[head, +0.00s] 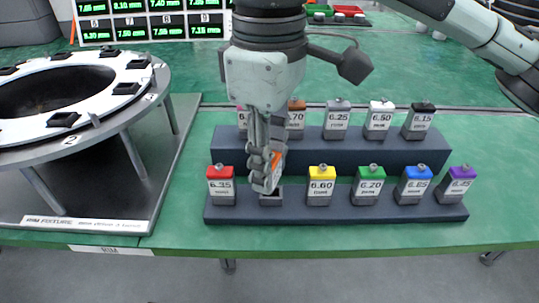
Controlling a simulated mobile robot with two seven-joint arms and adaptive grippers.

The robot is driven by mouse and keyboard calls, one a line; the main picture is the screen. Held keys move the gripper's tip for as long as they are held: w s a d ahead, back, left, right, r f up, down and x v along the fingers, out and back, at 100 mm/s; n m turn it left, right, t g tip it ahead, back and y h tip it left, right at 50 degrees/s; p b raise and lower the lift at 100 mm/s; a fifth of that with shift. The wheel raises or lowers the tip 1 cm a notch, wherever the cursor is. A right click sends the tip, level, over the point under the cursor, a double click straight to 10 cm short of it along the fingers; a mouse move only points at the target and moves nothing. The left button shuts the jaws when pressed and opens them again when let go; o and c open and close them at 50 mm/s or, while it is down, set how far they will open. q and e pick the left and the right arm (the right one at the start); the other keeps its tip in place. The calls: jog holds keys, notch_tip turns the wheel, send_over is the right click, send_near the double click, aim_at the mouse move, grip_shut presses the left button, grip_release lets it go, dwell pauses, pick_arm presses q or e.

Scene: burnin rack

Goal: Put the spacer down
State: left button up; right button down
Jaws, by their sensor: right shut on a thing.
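My right gripper (268,180) points down over the front step of the spacer rack (390,213), between the red-topped 6.35 spacer (222,186) and the yellow-topped 6.60 spacer (320,186). It is shut on an orange spacer (277,160), mostly hidden by the fingers and looking tilted. Below the fingers is a grey seat (271,197) in the front step; whether the orange spacer touches it I cannot tell. My left gripper is not in view.
Green 6.70 (369,186), blue (414,186) and purple (457,186) spacers stand further right. Several spacers stand on the back step (300,150). A round rim fixture (70,140) stands at left. A readout board (150,22) is behind. Green table is clear at right.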

jog(key=shift+f, duration=0.25)
jog(key=c, duration=1.2)
grip_release()
jog(key=shift+f, duration=0.1)
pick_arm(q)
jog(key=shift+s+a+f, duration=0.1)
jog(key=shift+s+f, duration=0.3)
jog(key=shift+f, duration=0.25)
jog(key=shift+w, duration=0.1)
pick_arm(e)
jog(key=shift+r, duration=0.5)
notch_tip(320, 180, up, 9)
jog(key=shift+r+p, duration=0.1)
jog(key=shift+p, duration=0.3)
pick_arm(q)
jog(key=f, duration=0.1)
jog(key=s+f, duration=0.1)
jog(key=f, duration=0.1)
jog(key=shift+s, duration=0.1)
pick_arm(e)
notch_tip(320, 180, up, 3)
